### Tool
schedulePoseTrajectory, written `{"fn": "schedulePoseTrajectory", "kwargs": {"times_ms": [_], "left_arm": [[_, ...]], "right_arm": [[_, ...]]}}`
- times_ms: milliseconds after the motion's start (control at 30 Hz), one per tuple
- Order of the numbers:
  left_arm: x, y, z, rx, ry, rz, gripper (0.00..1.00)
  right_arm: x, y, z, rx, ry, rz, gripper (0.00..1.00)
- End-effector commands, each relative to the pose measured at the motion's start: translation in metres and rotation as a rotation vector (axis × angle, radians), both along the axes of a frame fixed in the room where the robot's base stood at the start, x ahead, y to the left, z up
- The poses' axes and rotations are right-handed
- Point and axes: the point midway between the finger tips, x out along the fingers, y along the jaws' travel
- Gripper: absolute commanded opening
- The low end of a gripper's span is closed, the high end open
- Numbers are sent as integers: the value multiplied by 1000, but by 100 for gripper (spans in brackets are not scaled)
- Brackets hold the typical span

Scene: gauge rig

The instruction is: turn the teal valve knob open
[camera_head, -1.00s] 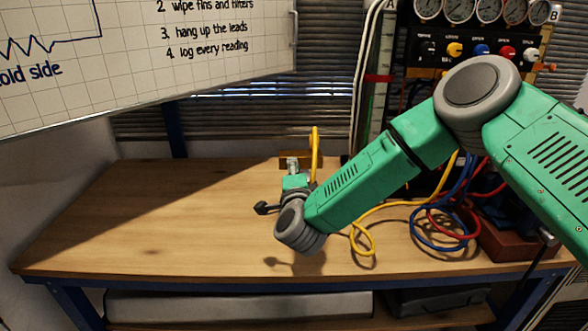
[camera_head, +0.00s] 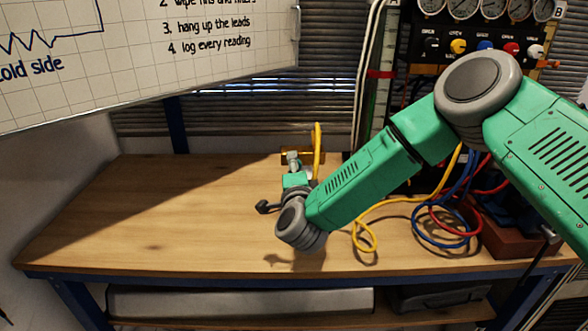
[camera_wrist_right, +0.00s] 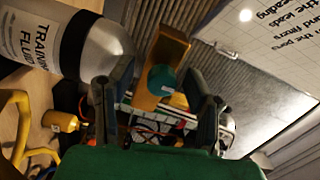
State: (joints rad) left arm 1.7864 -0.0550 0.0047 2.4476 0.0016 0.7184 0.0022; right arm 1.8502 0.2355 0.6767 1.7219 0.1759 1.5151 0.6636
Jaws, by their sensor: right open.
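The teal valve knob (camera_wrist_right: 161,79) shows in the right wrist view, in front of a brass-yellow body (camera_wrist_right: 160,58). My right gripper (camera_wrist_right: 153,92) is open, with one dark finger on each side of the knob in that picture. I cannot tell whether either finger touches it. In the head view my right gripper (camera_head: 293,164) points away over the bench towards the brass fitting (camera_head: 317,156). The knob cannot be made out there. My left gripper is not in view.
A silver "TRAINING FLUID" cylinder (camera_wrist_right: 88,45) is close to one finger in the wrist view. Yellow, blue (camera_head: 432,232) and red hoses lie on the right of the bench (camera_head: 140,220). The bench's left side is clear. A whiteboard (camera_head: 130,60) hangs above it.

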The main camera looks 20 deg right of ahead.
Motion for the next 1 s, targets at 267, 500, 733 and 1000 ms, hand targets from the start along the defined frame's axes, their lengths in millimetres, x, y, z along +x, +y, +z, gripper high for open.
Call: {"fn": "schedulePoseTrajectory", "kwargs": {"times_ms": [267,500,733,1000], "left_arm": [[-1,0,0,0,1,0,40],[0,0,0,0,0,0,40],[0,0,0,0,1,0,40],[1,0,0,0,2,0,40]], "right_arm": [[-43,12,-1,0,5,5,44],[-90,23,-3,-1,6,4,44],[-111,29,-3,-1,6,3,44],[-113,29,-3,-1,6,2,44]]}}
